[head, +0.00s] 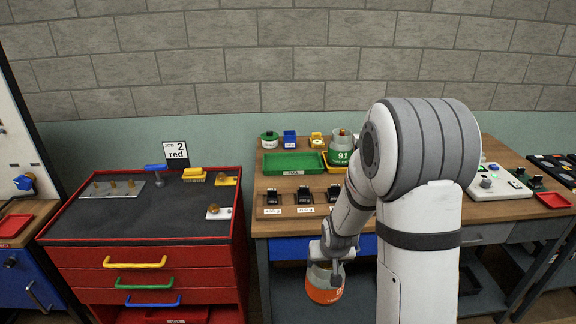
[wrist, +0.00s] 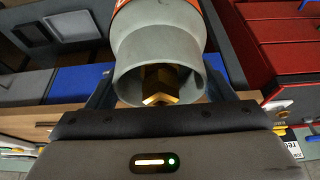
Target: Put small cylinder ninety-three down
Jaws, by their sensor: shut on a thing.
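A small cylinder (head: 325,289) with an orange body and a grey collar hangs in my gripper (head: 331,262), in front of the workbench and below its top. In the wrist view the cylinder's grey collar (wrist: 126,49) surrounds a brass valve (wrist: 159,84), and part of its orange band shows at the top edge. My gripper is shut on it. The number on the orange cylinder cannot be read. A green cylinder (head: 343,156) marked 91 stands at the back of the workbench (head: 262,222), partly hidden by my arm.
A red tool cabinet (head: 240,262) with a dark top stands to the left.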

